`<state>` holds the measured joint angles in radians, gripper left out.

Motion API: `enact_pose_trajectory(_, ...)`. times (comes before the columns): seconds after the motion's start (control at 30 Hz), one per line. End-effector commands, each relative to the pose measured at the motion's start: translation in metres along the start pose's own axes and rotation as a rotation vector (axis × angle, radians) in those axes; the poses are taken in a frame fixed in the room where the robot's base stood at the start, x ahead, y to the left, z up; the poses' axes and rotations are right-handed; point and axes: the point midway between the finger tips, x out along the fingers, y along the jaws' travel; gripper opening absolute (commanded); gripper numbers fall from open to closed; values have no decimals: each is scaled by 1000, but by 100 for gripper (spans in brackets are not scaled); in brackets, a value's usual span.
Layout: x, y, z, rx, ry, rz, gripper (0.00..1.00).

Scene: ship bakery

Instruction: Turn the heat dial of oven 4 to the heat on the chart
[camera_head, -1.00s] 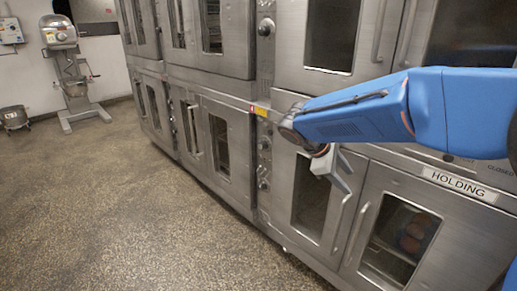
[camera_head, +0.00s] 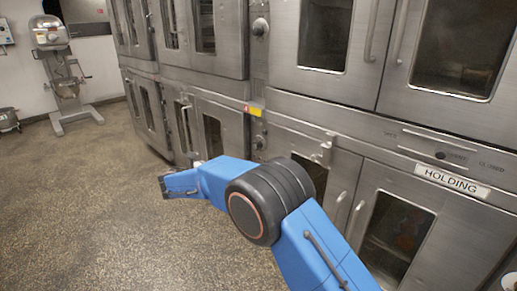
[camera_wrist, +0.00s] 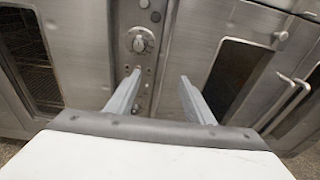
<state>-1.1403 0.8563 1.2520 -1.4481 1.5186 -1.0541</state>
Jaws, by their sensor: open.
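In the wrist view a round dial (camera_wrist: 139,42) with a pale knob sits on a narrow steel control panel. Its pointer setting is too small to read. My gripper (camera_wrist: 160,76) is open and empty in front of that panel, its fingers apart and not around the dial. In the head view an upper dial (camera_head: 260,27) and a lower dial (camera_head: 259,142) show on the panel between the ovens. I cannot read an oven number, so I cannot tell which is oven 4. No chart can be made out. My gripper is not clear in the head view.
Steel oven doors with windows line the right. A yellow label (camera_head: 254,110) is on the panel, and a HOLDING sign (camera_head: 452,183) marks a cabinet. In the wrist view a door handle (camera_wrist: 285,100) stands out at right. A mixer (camera_head: 62,75) stands far left; the floor (camera_head: 90,200) is clear.

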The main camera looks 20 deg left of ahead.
Motion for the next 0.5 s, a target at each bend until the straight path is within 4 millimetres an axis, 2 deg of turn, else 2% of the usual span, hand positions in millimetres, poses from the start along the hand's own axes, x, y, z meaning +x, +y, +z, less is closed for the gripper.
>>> enact_pose_trajectory(0.03,-3,15,-3,-36,-34,24,48)
enact_pose_trajectory(0.1,-7,31,-3,-79,-76,50,48)
enact_pose_trajectory(0.2,-10,45,-3,-123,-119,73,48)
enact_pose_trajectory(0.37,-7,53,-2,-147,-142,84,48)
enact_pose_trajectory(0.5,9,54,0,-146,-141,83,48)
